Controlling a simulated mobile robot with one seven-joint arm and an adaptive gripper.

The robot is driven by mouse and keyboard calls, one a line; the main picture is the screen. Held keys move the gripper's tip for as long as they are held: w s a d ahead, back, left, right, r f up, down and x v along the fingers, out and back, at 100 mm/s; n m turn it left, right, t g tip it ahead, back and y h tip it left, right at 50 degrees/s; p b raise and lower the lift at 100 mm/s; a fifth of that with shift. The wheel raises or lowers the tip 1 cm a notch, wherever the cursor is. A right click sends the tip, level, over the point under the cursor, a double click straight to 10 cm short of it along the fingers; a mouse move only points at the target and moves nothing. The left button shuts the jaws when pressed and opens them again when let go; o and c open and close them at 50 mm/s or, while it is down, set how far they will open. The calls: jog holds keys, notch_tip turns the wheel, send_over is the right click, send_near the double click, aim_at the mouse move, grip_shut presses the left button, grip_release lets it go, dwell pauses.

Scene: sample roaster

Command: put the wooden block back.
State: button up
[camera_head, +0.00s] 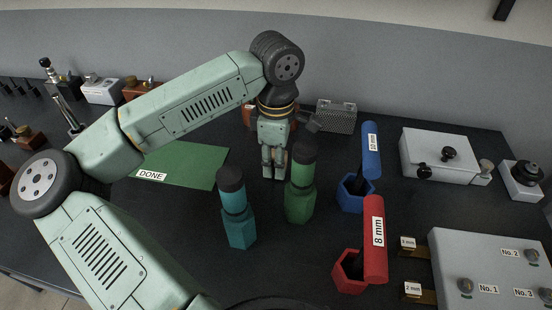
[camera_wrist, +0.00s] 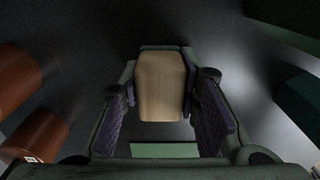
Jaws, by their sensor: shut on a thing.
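My gripper (camera_head: 273,171) points down over the dark bench near the middle of the head view, behind the green bottle. In the wrist view my gripper (camera_wrist: 166,112) is shut on the pale wooden block (camera_wrist: 161,85), which sits between its two ribbed pads. In the head view the fingers largely hide the block. I cannot tell whether the block touches the bench. A green mat (camera_head: 190,170) labelled DONE lies on the bench to the left of my gripper.
A green bottle (camera_head: 300,190) and a teal bottle (camera_head: 236,212) with dark caps stand in front of my gripper. Blue (camera_head: 355,195) and red (camera_head: 350,272) hexagonal holders with tools stand right. A metal box (camera_head: 336,117) and white equipment (camera_head: 440,157) stand farther back.

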jog(key=o, duration=1.1)
jog(key=shift+r+p, duration=0.3)
jog(key=shift+p, duration=0.1)
notch_tip(320, 180, up, 12)
jog(key=shift+f+b, duration=0.15)
jog(key=shift+b, duration=1.05)
